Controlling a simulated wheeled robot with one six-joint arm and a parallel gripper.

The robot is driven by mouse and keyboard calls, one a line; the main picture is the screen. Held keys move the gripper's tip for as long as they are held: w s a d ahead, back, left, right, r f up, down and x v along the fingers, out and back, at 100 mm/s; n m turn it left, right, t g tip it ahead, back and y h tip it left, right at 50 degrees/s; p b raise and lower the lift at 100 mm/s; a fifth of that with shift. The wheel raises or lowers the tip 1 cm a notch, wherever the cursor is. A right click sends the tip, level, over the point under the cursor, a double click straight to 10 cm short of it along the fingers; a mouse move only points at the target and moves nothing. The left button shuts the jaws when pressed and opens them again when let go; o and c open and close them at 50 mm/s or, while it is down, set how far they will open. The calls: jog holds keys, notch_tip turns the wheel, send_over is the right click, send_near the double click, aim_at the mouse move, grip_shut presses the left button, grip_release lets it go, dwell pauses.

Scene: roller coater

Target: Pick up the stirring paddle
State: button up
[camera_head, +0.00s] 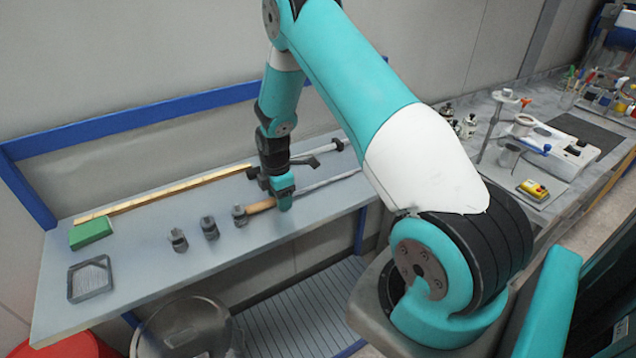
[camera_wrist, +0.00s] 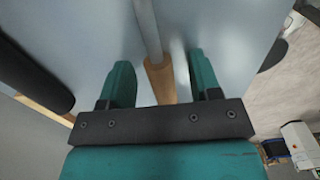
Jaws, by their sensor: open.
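The stirring paddle lies on the grey bench, with a wooden handle (camera_head: 262,206) and a thin metal rod (camera_head: 330,181) running right; its far end is hidden behind my arm. My gripper (camera_head: 285,203) is over the paddle where handle and rod meet, pointing down. In the wrist view my gripper (camera_wrist: 160,62) is open, one green finger on each side of the paddle's wooden handle (camera_wrist: 161,82). The paddle's rod leads away up the picture.
Several small dark fittings stand near the handle, including one (camera_head: 209,229) to its left. A long wooden strip (camera_head: 160,193) lies behind. A green block (camera_head: 90,232) and a dark square tray (camera_head: 89,279) are at the left. A blue rail (camera_head: 130,122) runs behind the bench.

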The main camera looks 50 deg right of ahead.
grip_shut()
jog(key=shift+r, duration=0.1)
